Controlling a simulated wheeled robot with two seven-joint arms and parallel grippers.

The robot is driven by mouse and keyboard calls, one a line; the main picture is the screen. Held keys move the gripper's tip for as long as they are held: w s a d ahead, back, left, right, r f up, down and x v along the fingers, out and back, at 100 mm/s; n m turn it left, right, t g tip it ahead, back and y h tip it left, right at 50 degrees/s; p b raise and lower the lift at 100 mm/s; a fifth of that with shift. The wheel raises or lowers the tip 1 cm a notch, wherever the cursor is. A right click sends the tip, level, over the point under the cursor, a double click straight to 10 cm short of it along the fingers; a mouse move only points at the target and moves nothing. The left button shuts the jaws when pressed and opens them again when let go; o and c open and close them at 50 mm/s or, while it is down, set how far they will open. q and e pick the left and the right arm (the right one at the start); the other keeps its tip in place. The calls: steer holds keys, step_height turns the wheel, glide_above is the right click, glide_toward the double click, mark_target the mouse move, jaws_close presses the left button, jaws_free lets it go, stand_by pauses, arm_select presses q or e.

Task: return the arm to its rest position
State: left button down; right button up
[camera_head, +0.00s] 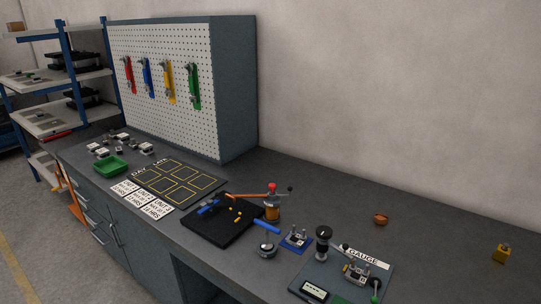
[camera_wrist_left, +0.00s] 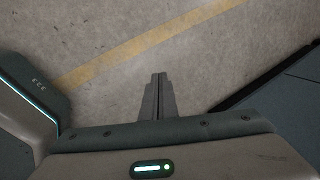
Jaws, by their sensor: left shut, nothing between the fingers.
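My left gripper (camera_wrist_left: 158,80) shows in the left wrist view. Its two fingers are together with nothing between them. They hang over bare concrete floor (camera_wrist_left: 110,35) with a yellow painted line (camera_wrist_left: 130,48), clear of any object. Neither of my arms can be made out in the head view, and my right gripper is in no view.
A dark edge (camera_wrist_left: 270,85) lies right of the left gripper. In the head view, the workbench (camera_head: 330,190) holds a green tray (camera_head: 110,166), a black mat (camera_head: 215,232), a gauge plate (camera_head: 335,278) and a yellow block (camera_head: 502,253). A pegboard (camera_head: 160,110) stands behind.

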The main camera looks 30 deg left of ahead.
arm_select(q)
steer(key=s+d+f+h, duration=0.1)
steer(key=d+f, duration=0.2)
steer(key=d, duration=1.3)
steer(key=s+d+f+n+h+b, duration=0.1)
steer(key=d+f, duration=0.3)
steer(key=d, duration=1.2)
steer(key=shift+d+f+h, duration=0.2)
steer(key=shift+h, duration=0.6)
